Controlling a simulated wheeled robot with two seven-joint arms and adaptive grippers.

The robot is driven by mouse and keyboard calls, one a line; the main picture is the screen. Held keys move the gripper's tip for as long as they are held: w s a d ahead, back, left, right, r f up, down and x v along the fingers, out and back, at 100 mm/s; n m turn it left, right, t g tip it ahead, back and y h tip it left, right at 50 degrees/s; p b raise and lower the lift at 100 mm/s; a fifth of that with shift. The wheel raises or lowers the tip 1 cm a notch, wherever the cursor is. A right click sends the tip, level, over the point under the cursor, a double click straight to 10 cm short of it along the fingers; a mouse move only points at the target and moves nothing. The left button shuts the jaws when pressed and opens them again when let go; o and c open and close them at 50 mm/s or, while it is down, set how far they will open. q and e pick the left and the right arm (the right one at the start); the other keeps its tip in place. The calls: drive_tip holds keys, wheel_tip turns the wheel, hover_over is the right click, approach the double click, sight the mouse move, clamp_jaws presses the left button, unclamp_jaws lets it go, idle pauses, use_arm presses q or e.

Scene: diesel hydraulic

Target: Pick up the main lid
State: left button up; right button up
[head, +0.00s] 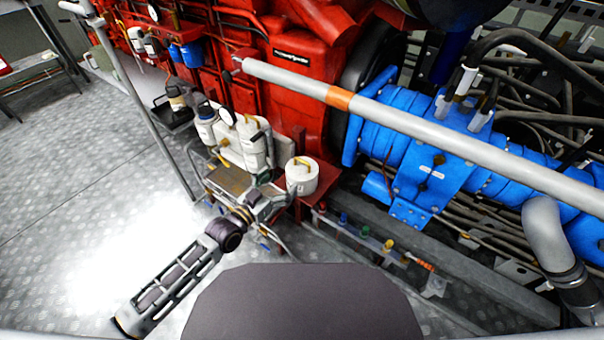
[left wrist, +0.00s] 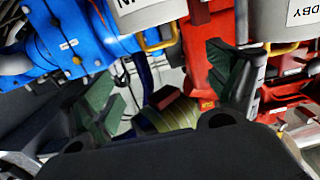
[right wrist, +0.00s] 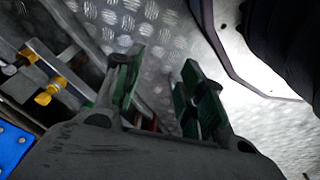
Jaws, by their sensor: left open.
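A white round container (head: 302,179) with a yellowish handle on its top stands on a red ledge in the head view. In the left wrist view a white container whose label ends in "N" (left wrist: 150,12) has a yellow handle below it; it seems to be the main one, but the lid's edge cannot be made out. My right gripper (right wrist: 161,62) is open and empty above the metal floor, outside the head view.
A second white container labelled "DBY" (left wrist: 290,18) is close to my left gripper. The red engine (head: 290,75) and blue shaft housing (head: 425,165) stand behind. A grey pipe (head: 430,128) crosses above. The floor (head: 90,200) at left is free.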

sight(302, 161)
use_arm(q)
drive_tip(key=shift+b+x, duration=0.55)
drive_tip(key=shift+x, duration=3.1)
use_arm(e)
drive_tip(key=r, duration=0.1)
drive_tip(key=a+r, duration=0.1)
drive_tip(key=r, duration=0.1)
drive_tip(key=shift+w+r, duration=0.2)
drive_tip(key=shift+r, duration=0.05)
drive_tip(key=shift+w, duration=0.1)
use_arm(q)
drive_tip(key=shift+w+d, duration=0.1)
